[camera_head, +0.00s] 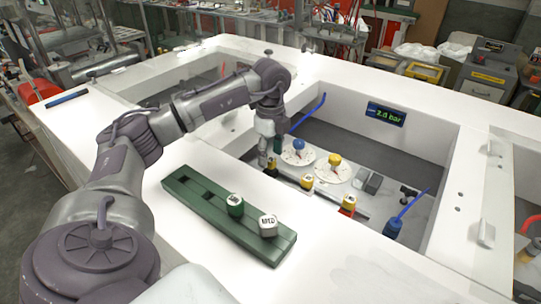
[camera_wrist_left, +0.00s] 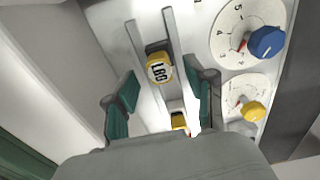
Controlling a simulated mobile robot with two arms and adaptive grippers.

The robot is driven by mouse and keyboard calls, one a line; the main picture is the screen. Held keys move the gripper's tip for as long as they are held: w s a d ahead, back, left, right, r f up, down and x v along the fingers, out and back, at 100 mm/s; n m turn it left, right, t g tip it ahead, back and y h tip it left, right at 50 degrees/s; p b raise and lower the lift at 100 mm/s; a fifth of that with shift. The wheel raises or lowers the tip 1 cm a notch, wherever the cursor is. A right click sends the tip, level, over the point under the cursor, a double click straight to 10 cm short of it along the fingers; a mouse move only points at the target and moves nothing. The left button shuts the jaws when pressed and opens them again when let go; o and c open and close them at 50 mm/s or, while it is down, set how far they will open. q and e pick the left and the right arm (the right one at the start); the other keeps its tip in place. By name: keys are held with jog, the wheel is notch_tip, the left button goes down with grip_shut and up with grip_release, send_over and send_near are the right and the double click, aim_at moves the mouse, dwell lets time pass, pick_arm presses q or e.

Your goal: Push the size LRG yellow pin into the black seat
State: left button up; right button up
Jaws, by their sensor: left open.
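The yellow pin marked LRG (camera_wrist_left: 158,70) stands between two pale rails in the left wrist view, with the black seat (camera_wrist_left: 156,47) showing at its edge. How deep the pin sits cannot be told. My left gripper (camera_wrist_left: 164,92) is open, its green-padded fingers on either side just short of the pin, with no visible contact. In the head view, my left gripper (camera_head: 269,153) points down inside the box, over what appears to be the same yellow pin (camera_head: 271,168), partly hidden. My right gripper is not in view.
Blue-knobbed (camera_head: 298,145) and yellow-knobbed (camera_head: 334,160) dials stand close by. More yellow-topped pins (camera_head: 307,182) (camera_head: 347,204) are along the row. The box wall carries a 2.0 bar display (camera_head: 386,114).

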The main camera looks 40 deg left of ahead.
aim_at(271, 159)
pick_arm(q)
notch_tip(271, 159, up, 9)
jog(key=shift+r, duration=0.2)
dwell(0.6)
